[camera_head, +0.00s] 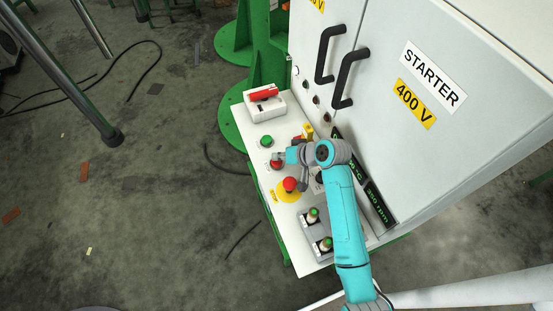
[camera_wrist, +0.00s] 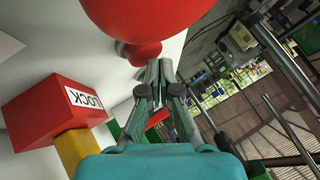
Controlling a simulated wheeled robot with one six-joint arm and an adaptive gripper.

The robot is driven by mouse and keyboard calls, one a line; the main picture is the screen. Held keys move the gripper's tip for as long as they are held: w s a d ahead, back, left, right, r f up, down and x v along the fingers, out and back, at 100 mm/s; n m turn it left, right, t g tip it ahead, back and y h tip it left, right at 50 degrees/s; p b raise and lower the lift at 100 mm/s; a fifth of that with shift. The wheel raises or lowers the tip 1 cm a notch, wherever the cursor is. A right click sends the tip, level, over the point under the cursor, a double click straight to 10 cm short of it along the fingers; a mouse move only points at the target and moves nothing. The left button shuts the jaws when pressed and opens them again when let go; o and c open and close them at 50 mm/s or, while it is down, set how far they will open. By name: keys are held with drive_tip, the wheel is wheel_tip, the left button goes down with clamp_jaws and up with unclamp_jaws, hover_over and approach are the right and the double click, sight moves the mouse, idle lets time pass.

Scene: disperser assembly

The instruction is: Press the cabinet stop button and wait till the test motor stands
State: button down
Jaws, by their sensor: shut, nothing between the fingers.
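The white control panel (camera_head: 309,260) in front of the grey cabinet (camera_head: 420,55) carries a green button (camera_head: 266,141) and a small red button (camera_head: 277,163), likely the stop button. A red mushroom button (camera_head: 289,184) on a yellow plate is nearby. My gripper (camera_head: 281,157) is shut and empty, with its tips at the small red button. In the wrist view, my fingertips (camera_wrist: 160,68) are close beside the small red button (camera_wrist: 140,53); contact cannot be told. The mushroom (camera_wrist: 155,18) looms above them. A display (camera_head: 380,207) reads 350 rpm. The test motor is not clearly identifiable.
A red LOCK block (camera_wrist: 55,112) stands near my gripper. A white box with a red handle (camera_head: 263,98) is at the panel's far end. A grey tray (camera_head: 318,233) with green-topped parts is at the near end. Black door handles (camera_head: 347,78) stick out above the panel.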

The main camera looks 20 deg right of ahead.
drive_tip(key=shift+r, duration=0.5)
drive_tip(key=shift+r, duration=2.5)
